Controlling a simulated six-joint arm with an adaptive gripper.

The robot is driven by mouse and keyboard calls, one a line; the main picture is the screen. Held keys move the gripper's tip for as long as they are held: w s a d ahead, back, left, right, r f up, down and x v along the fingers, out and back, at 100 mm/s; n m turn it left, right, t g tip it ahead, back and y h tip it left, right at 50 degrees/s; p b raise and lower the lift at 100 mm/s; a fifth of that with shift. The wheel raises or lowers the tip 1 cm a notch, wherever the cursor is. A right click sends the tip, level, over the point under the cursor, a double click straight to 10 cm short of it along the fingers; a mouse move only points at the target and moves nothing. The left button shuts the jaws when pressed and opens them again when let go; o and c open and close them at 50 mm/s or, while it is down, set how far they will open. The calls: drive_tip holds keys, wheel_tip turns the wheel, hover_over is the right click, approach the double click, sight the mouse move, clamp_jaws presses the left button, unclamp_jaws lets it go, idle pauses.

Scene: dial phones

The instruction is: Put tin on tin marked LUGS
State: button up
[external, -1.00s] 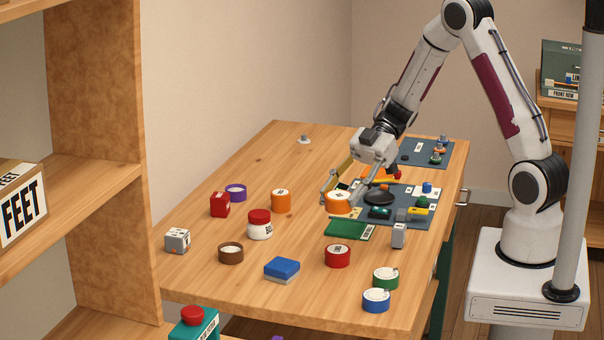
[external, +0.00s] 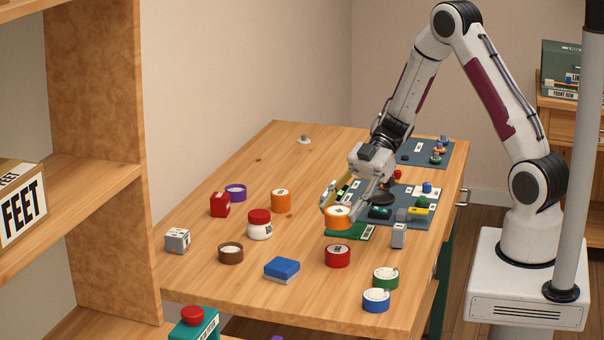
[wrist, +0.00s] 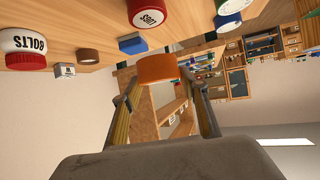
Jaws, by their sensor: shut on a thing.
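My gripper (external: 340,208) is shut on an orange tin (external: 338,220) with a pale top. It holds the tin above the table, over the near edge of the green board in the external view. In the wrist view the orange tin (wrist: 157,68) sits between the two fingertips. A red tin (external: 337,257) stands on the table, just nearer the camera than the held tin and apart from it. In the wrist view this red tin (wrist: 152,14) shows a white top marked LUGS.
A green board (external: 346,234) and a dark mat with small parts lie behind. A grey block (external: 398,236) stands right of the red tin. Green (external: 386,280) and blue (external: 376,301) tins, a blue block (external: 282,269) and a BOLTS jar (external: 259,228) stand around it.

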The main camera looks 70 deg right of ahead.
drive_tip(key=shift+f, duration=1.15)
drive_tip(key=shift+f, duration=1.9)
drive_tip(key=shift+f, duration=0.15)
drive_tip(key=o, duration=1.1)
drive_tip(key=shift+o, duration=0.2)
drive_tip(key=shift+r, duration=0.2)
drive_tip(key=v, duration=1.2)
